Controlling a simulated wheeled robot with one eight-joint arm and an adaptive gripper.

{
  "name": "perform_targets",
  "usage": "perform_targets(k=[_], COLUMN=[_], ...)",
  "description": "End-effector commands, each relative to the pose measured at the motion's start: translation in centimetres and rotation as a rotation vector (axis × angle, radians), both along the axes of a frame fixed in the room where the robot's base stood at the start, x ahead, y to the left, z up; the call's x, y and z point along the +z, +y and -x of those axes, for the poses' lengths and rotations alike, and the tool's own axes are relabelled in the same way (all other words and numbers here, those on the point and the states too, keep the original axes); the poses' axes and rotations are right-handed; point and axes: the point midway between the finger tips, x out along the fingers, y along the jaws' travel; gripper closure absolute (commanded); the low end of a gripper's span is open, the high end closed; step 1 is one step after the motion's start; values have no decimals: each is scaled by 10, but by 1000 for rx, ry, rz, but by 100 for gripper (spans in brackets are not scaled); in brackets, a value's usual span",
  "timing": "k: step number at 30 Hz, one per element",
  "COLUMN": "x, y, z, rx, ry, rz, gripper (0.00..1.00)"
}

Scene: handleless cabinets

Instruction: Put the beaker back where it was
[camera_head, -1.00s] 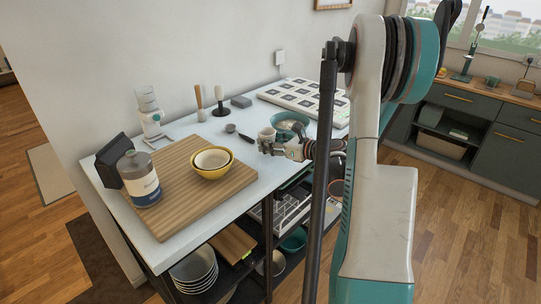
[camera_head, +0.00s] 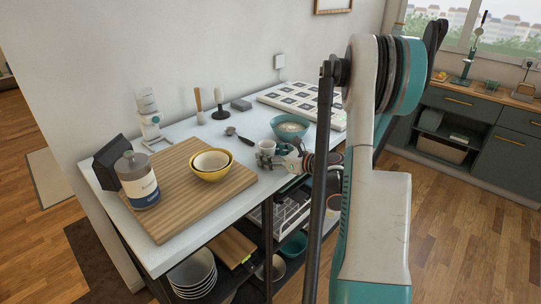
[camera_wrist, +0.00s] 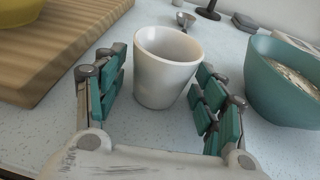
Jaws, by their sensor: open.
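The beaker is a plain white cup (camera_wrist: 167,68), seen in the wrist view standing upright on the speckled pale worktop (camera_wrist: 135,135). It also shows in the head view (camera_head: 267,146), to the right of the wooden board and in front of the teal bowl. My gripper (camera_wrist: 163,95) is open, with its teal-padded fingers on either side of the beaker. A gap shows between the left finger and the beaker; the right finger is close to it, and I cannot tell whether they touch. In the head view my gripper (camera_head: 277,163) is low over the worktop.
A teal bowl (camera_head: 291,128) with pale contents stands just right of the beaker. A wooden board (camera_head: 180,205) to the left bears a yellow bowl (camera_head: 211,174) and a labelled jar (camera_head: 139,182). A dark scoop (camera_head: 241,136) lies behind. The worktop's front edge is close.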

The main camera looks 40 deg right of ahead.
Motion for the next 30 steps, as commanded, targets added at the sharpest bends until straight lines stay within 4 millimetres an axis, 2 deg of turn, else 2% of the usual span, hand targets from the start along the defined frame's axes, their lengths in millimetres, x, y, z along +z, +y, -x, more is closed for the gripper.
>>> perform_targets(k=[6,8,21,24,30], x=[3,5,24,26,28], y=[0,-2,-16,-18,-20], z=[0,7,88,102,115], rx=[0,-1,-4,-3,-1], ry=[0,0,0,0,0], rz=[0,0,0,0,0], gripper=[36,36,36,36,36])
